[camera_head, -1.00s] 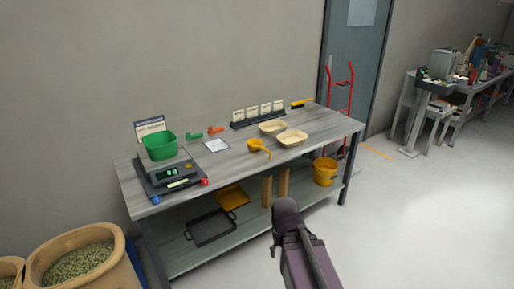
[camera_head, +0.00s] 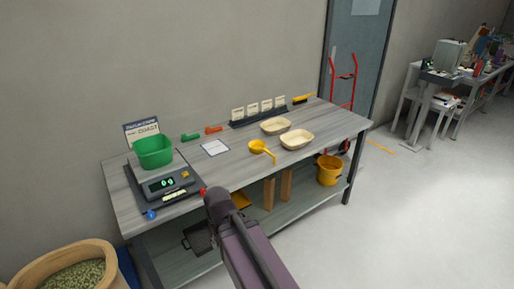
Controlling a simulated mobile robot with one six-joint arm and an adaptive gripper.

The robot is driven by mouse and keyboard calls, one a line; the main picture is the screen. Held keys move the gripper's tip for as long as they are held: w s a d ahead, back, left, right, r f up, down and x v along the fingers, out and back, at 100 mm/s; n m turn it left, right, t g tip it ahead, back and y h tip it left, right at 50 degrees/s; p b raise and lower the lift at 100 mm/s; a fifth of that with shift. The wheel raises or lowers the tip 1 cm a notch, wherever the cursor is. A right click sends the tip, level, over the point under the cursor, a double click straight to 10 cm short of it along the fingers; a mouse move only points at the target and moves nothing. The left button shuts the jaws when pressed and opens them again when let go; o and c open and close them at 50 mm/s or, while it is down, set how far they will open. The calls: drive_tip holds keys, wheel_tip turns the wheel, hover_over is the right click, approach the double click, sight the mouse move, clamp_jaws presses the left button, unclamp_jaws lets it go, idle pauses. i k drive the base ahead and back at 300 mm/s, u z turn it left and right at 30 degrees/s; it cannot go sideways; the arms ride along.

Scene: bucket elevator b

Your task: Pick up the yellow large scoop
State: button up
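The yellow scoop (camera_head: 258,146) lies on the grey table top near its middle, its handle pointing toward the front right. It is left of the cream trays and right of a white paper sheet. Nothing touches it that I can see. A dark purple-grey part of my own arm rises from the bottom of the picture and ends in front of the table's front edge, left of and below the scoop. My gripper's fingers cannot be made out.
A scale (camera_head: 168,183) with a green bin (camera_head: 153,151) stands on the table's left end. Cream trays (camera_head: 297,139) (camera_head: 275,126) lie right of the scoop. A yellow bucket (camera_head: 329,170) is on the lower shelf. A sack (camera_head: 70,268) stands at lower left. Floor at right is clear.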

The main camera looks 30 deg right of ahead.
sight(256, 147)
drive_tip(key=z, duration=0.3)
drive_tip(key=i, duration=1)
drive_tip(key=z, duration=0.6)
